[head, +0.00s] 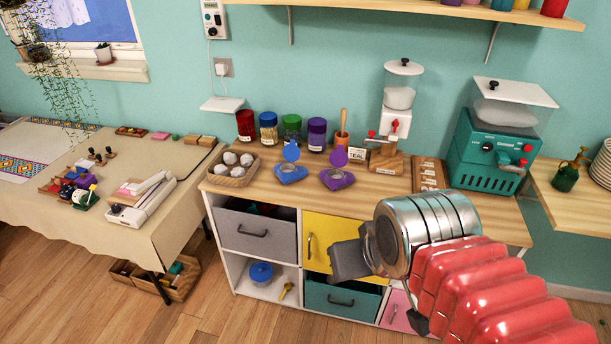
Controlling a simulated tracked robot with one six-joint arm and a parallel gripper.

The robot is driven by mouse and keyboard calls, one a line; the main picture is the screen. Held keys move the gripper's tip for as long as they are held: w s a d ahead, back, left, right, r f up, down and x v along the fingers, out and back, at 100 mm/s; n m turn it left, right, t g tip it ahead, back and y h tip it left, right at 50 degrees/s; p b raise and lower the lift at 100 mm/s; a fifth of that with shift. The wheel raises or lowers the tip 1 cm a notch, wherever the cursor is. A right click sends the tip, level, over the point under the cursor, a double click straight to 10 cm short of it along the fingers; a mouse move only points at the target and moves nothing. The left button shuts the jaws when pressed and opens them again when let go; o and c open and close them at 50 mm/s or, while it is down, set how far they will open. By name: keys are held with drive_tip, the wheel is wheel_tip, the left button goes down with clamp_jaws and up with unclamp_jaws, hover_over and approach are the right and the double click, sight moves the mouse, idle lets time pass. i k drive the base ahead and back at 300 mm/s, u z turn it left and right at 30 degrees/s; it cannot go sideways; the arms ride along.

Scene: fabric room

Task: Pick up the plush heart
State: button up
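I cannot tell which one is the plush heart. My gripper (348,260) is in front of the cabinet, below and in front of the hearts and apart from them. Its dark grey end is seen from behind, so its fingers' opening is hidden.
A tray of whitish balls (231,168) stands left of the hearts. Coloured jars (246,125) stand behind. A white-topped hopper machine (396,115) and a teal machine (494,150) stand right. Cabinet drawers (255,232) are below. A cluttered table (100,225) is at left.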

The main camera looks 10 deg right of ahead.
sight(335, 181)
drive_tip(key=u, duration=0.7)
drive_tip(key=i, duration=1.05)
drive_tip(key=u, duration=0.55)
